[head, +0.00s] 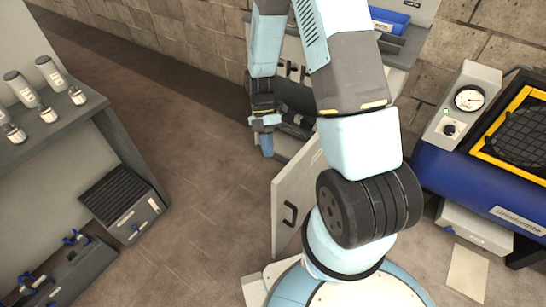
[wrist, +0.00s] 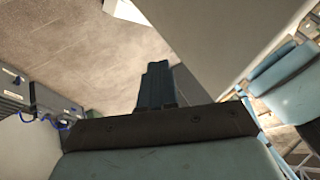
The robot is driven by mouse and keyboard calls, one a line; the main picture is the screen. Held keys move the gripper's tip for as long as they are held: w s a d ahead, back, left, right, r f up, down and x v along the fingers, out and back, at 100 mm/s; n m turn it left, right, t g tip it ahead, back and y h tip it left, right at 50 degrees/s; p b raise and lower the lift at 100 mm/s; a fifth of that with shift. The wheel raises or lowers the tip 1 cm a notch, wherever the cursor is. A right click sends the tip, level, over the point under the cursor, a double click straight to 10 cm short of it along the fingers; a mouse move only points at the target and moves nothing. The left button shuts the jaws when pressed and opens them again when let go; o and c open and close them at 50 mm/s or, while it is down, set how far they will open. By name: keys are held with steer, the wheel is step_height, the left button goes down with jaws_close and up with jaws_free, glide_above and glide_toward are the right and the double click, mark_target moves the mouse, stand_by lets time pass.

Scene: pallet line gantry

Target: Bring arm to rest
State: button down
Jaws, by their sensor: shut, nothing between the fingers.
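My gripper (head: 267,150) hangs at the end of my bent light-blue and grey arm, left of the picture's middle in the head view. Its blue fingers point down over the floor and are shut with nothing between them. In the wrist view the fingers (wrist: 155,82) show as one closed dark-blue block at the middle, with bare floor beyond. My arm's upper links stand in the middle of the head view and hide part of what lies behind.
A light panel with a black handle (head: 289,214) stands close beside my arm. A shelf (head: 60,127) with several small bottles is at left, a black-topped box (head: 132,215) below it. A blue machine with a gauge (head: 469,97) stands right. Floor at centre-left is clear.

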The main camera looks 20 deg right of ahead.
steer(key=v, duration=0.7)
steer(key=shift+a+r, duration=0.15)
steer(key=shift+a, duration=0.25)
steer(key=s+d+r+m+t, duration=0.25)
steer(key=r+m, duration=0.35)
steer(key=r, duration=0.5)
steer(key=s+d+r+m+t, duration=0.1)
steer(key=r+m+t, duration=0.4)
steer(key=r, duration=0.5)
steer(key=s+d+r+m+t, duration=0.1)
steer(key=s+r+m+t, duration=0.1)
steer(key=s+r+m, duration=0.4)
steer(key=s+d+r+m+t+h, duration=0.1)
steer(key=s+d+r+m+t, duration=0.1)
steer(key=s+r+m, duration=0.5)
steer(key=shift+s+r+m+t, duration=0.2)
steer(key=shift+r+m+t, duration=0.3)
steer(key=shift+m+t, duration=0.3)
stand_by(0.9)
